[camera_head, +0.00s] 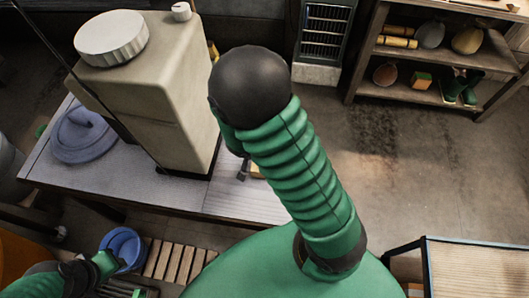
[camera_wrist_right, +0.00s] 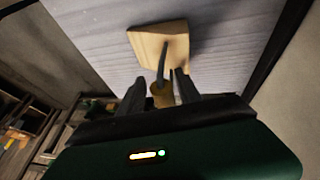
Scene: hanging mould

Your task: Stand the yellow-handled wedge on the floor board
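The yellow-handled wedge lies on the grey table top. In the right wrist view its pale wooden block (camera_wrist_right: 160,45) is ahead of the fingertips, with a curved grey stem leading to a yellowish handle end between the fingers. My right gripper (camera_wrist_right: 158,88) is open around that handle, with gaps appearing beside it. In the head view my right arm hides most of this; a sliver of wedge (camera_head: 257,171) and a dark fingertip (camera_head: 243,171) show. A slatted wooden floor board (camera_head: 174,262) lies below the table. My left gripper (camera_head: 124,289) is partly cropped; its fingers are unclear.
A blue bucket (camera_head: 122,246) stands beside the floor board. Shelves (camera_head: 440,60) stand at the back right. A pale framed panel (camera_head: 475,270) is at lower right.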

